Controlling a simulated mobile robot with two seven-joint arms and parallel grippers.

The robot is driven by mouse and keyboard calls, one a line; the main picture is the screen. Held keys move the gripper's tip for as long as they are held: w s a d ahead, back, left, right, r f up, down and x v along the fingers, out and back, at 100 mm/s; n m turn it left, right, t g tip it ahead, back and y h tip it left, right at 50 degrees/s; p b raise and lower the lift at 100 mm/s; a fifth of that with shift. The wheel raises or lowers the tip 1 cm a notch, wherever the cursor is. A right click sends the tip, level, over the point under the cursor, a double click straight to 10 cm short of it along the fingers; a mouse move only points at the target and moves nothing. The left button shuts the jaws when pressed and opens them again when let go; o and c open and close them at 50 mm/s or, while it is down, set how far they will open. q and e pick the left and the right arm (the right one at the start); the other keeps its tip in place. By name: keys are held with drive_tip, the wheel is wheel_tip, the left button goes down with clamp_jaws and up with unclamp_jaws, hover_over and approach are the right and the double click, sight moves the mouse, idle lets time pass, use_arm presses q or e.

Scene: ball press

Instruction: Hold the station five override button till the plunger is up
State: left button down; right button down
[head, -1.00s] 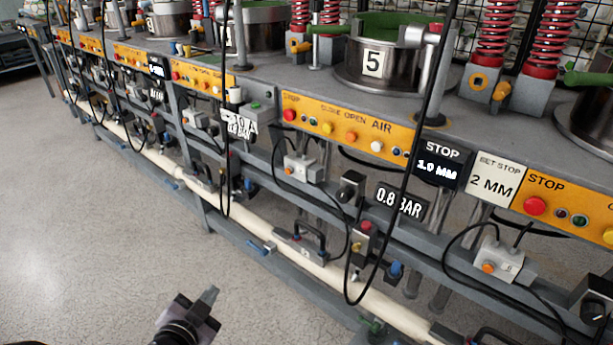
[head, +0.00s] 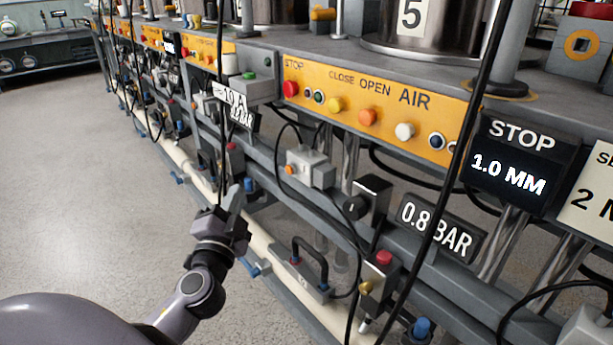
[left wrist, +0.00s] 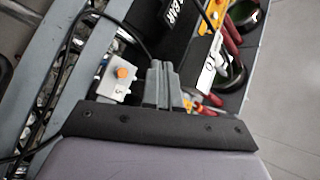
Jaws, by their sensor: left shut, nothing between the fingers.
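The station five override button looks to be the orange button (head: 289,170) on a small grey box (head: 318,175) below the orange control panel. In the left wrist view the orange button (left wrist: 124,72) sits on a pale box marked 5, left of the fingertips. My left gripper (head: 236,197) is shut and empty, left of and below the box in the head view. It shows from behind in the left wrist view (left wrist: 158,66), apart from the button. The steel cylinder marked 5 (head: 452,32) is cut off at the top, so the plunger's height cannot be told. My right gripper is out of view.
The orange panel (head: 385,125) carries a red stop button and several others. A red-topped valve (head: 383,270), a black handle (head: 311,262) and hanging black cables (head: 470,110) stand out from the frame. The floor (head: 110,200) at left is clear.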

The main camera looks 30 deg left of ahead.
sight(290, 169)
use_arm(q)
drive_tip(key=shift+w+r, duration=0.15)
drive_tip(key=shift+w, duration=0.1)
drive_tip(key=w+d, duration=0.2)
drive_tip(key=w, duration=0.6)
drive_tip(key=shift+w+d, duration=0.15)
drive_tip(key=shift+d, duration=0.05)
idle(2.2)
drive_tip(key=shift+w+d, duration=0.1)
drive_tip(key=shift+w, duration=0.3)
